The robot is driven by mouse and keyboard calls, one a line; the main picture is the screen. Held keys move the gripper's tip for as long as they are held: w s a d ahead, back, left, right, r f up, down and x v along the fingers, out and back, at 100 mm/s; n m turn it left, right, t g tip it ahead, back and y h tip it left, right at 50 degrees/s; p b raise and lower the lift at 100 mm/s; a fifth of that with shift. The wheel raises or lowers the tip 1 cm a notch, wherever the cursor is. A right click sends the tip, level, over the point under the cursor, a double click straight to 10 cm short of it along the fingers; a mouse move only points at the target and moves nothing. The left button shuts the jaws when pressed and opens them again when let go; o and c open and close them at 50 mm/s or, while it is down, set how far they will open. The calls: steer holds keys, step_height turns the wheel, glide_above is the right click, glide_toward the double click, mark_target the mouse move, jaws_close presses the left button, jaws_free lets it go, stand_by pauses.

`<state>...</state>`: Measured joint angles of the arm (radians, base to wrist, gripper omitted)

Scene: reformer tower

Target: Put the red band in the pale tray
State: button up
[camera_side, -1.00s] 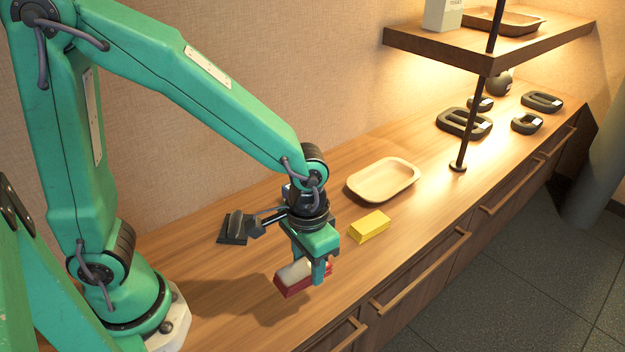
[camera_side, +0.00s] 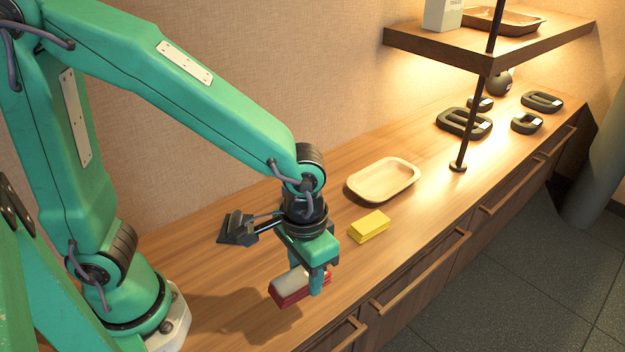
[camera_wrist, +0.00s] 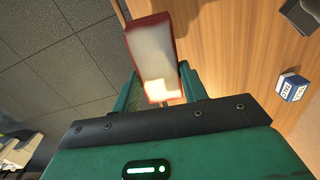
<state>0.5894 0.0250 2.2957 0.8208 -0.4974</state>
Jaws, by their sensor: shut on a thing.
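The red band (camera_side: 286,295) is a red-edged block with a pale top face. My gripper (camera_side: 304,284) is shut on it and holds it above the counter near its front edge, with a shadow to its left. In the wrist view the red band (camera_wrist: 153,58) sticks out beyond my gripper (camera_wrist: 160,88). The pale tray (camera_side: 384,180) is a shallow, empty, rounded dish on the counter, behind and to the right of my gripper. The tray is not in the wrist view.
A yellow block (camera_side: 369,227) lies between my gripper and the tray. A small blue and white cube (camera_wrist: 292,87) lies on the counter in the wrist view. A thin post (camera_side: 468,125) carries a shelf (camera_side: 480,62) at the right. Several dark holders (camera_side: 464,122) stand beyond it.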

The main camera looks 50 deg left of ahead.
steer(key=shift+w, duration=0.1)
steer(key=w+d+r, duration=0.1)
steer(key=w+r, duration=0.1)
steer(key=w, duration=0.8)
steer(key=n, duration=0.1)
glide_above(380, 186)
step_height(380, 186, down, 8)
steer(key=shift+a, duration=0.1)
stand_by(0.5)
steer(key=shift+f, duration=0.1)
steer(key=shift+f, duration=1.9)
steer(key=shift+f, duration=0.1)
